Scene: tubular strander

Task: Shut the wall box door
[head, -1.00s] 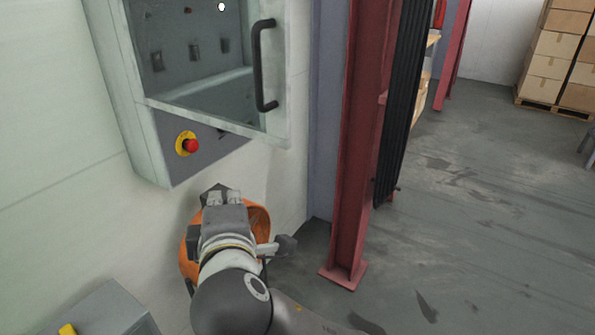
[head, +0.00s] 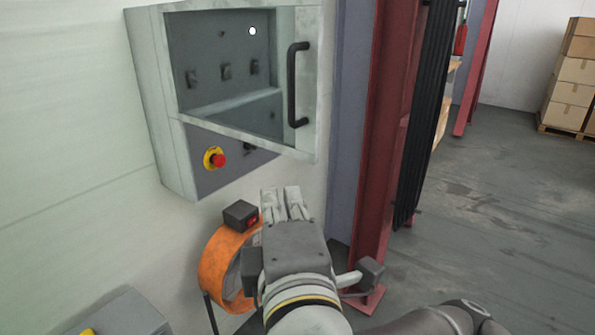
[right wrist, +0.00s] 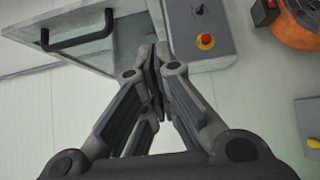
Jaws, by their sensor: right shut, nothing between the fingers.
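The wall box (head: 172,140) is a pale grey cabinet on the wall at upper left in the head view. Its door (head: 225,128) is a light frame with a see-through pane and a black bar handle (head: 297,85) at the right. The door stands ajar, its handle side swung out from the box. In the right wrist view the door (right wrist: 90,50) is at upper left, with the handle (right wrist: 78,40). My right gripper (head: 284,192) is shut and empty, below the door and apart from the handle; its fingers also show in the wrist view (right wrist: 158,55). My left gripper is not visible.
A red emergency button (head: 219,160) sits on the box's lower front. An orange ring-shaped item (head: 215,270) with a dark block (head: 240,215) is beside my right gripper. A red steel column (head: 385,150) stands to the right. A grey box (head: 120,315) is at lower left.

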